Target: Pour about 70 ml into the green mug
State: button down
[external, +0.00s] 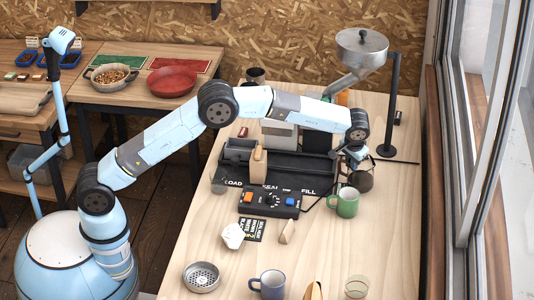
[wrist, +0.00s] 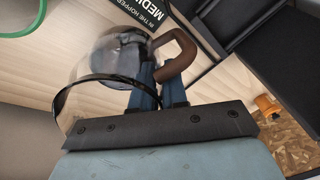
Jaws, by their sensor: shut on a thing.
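The green mug (external: 347,203) stands upright on the table. Part of its rim (wrist: 22,28) shows at the top left of the wrist view. My gripper (external: 357,160) is shut on a glass jug with a dark rim and a brown handle (wrist: 178,58). The jug (external: 363,181) is just behind and to the right of the green mug, apart from its rim as far as I can see. In the wrist view the clear jug (wrist: 88,90) lies around and left of my fingers. Its fill level and exact tilt are unclear.
A black tray (external: 300,186) and a control box (external: 270,202) with orange and blue buttons stand left of the mug. A black post (external: 392,110) and a metal hopper (external: 361,48) are behind. A blue mug (external: 270,285) and a glass (external: 357,287) stand in front.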

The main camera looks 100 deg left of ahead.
aim_at(349, 161)
jog(key=y, duration=0.1)
jog(key=d+y, duration=0.1)
jog(key=d+r+y, duration=0.1)
jog(key=shift+s+d+r+t, duration=0.1)
jog(key=shift+s+d+t, duration=0.15)
jog(key=shift+t, duration=0.15)
jog(key=r, duration=0.1)
jog(key=d+r+y, duration=0.1)
jog(key=shift+s+r, duration=0.15)
jog(key=shift+r, duration=0.2)
jog(key=shift+d+r+y, duration=0.15)
jog(key=shift+r+y, duration=0.05)
jog(key=shift+y, duration=0.3)
jog(key=shift+s+d+f+t+y, duration=0.1)
jog(key=shift+d+t+y, duration=0.15)
jog(key=shift+t+y, duration=0.25)
jog(key=shift+s+d+r+n+t+y, duration=0.15)
jog(key=shift+r+y, duration=0.1)
jog(key=shift+y, duration=0.6)
jog(key=shift+d+r+n+t+y, duration=0.1)
jog(key=shift+d+r+t+y, duration=0.1)
jog(key=shift+y, duration=0.6)
jog(key=shift+s+d+r+n+t+y, duration=0.15)
jog(key=shift+r+y, duration=0.1)
jog(key=shift+y, duration=0.6)
jog(key=shift+w+d, duration=0.1)
jog(key=shift+d+r+y, duration=0.3)
jog(key=shift+d+y, duration=0.15)
jog(key=shift+y, duration=0.25)
